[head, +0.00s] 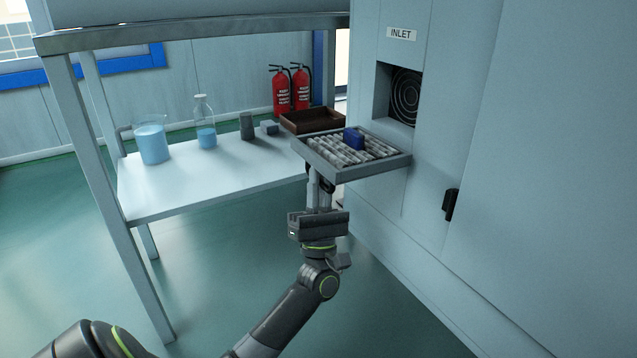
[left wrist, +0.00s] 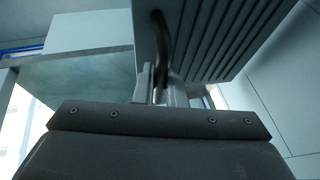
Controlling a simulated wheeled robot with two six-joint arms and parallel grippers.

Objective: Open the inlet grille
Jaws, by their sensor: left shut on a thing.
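The inlet grille (head: 379,170) is swung down from the cabinet front and lies about level, below the square inlet opening (head: 405,95) with a round dark fan guard inside. Its upward side is a framed bed of pale ribs with a blue block (head: 353,138) on it. In the left wrist view the slatted outer face of the grille (left wrist: 225,40) is seen from below, with a dark curved handle (left wrist: 161,42). My left gripper (head: 320,182) is under the grille's outer edge, shut on that handle; its fingers (left wrist: 156,85) show there too. My right gripper is out of view.
A bench (head: 190,188) stands left of the cabinet, with a beaker (head: 152,143), a flask (head: 206,136), small grey blocks and a brown tray (head: 312,121) close behind the grille. A black latch (head: 450,204) sits on the cabinet. The floor in front is clear.

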